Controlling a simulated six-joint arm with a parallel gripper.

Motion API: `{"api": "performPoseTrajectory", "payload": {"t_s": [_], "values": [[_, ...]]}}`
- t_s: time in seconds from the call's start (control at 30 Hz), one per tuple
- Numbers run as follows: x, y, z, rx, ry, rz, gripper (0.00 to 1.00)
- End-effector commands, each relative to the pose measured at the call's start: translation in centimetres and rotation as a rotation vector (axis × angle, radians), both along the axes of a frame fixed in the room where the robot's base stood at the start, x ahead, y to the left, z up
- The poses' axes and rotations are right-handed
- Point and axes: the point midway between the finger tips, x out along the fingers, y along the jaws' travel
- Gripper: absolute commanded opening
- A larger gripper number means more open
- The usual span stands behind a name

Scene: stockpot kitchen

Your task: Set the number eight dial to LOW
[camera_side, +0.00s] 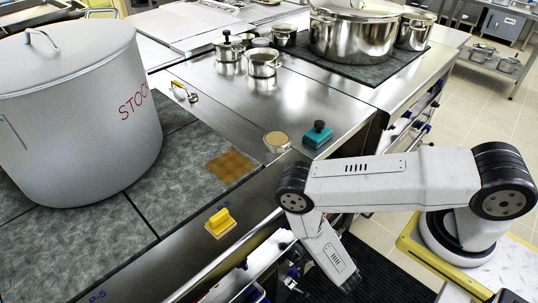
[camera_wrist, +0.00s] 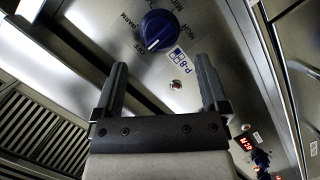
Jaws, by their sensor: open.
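The number eight dial (camera_wrist: 159,30) is a round blue knob with a white pointer line, on a steel front panel in the wrist view. The pointer is directed to the picture's lower left. Printed words ring the dial, and WARM is readable on its left. A P-8 label (camera_wrist: 178,63) sits just below it. My gripper (camera_wrist: 161,65) is open and empty. The dial lies beyond the fingertips, with no visible contact. In the side view, my wrist hangs down in front of the counter, and I cannot make out the fingers or this dial for certain.
A red display (camera_wrist: 246,143) and another blue knob (camera_wrist: 262,160) are at the lower right.

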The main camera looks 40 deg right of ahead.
Motion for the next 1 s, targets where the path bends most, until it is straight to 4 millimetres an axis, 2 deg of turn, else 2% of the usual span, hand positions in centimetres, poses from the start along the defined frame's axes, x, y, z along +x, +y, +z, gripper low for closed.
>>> {"api": "performPoseTrajectory", "payload": {"t_s": [0.5, 0.93, 0.97, 1.0], "values": [[4.6, -1.0, -1.0, 0.003, -0.001, -0.002, 0.94], [5.2, -1.1, -1.1, 0.002, 0.000, 0.001, 0.94], [5.2, -1.1, -1.1, 0.002, 0.000, 0.001, 0.87], [5.2, -1.1, -1.1, 0.002, 0.000, 0.000, 0.75]]}}
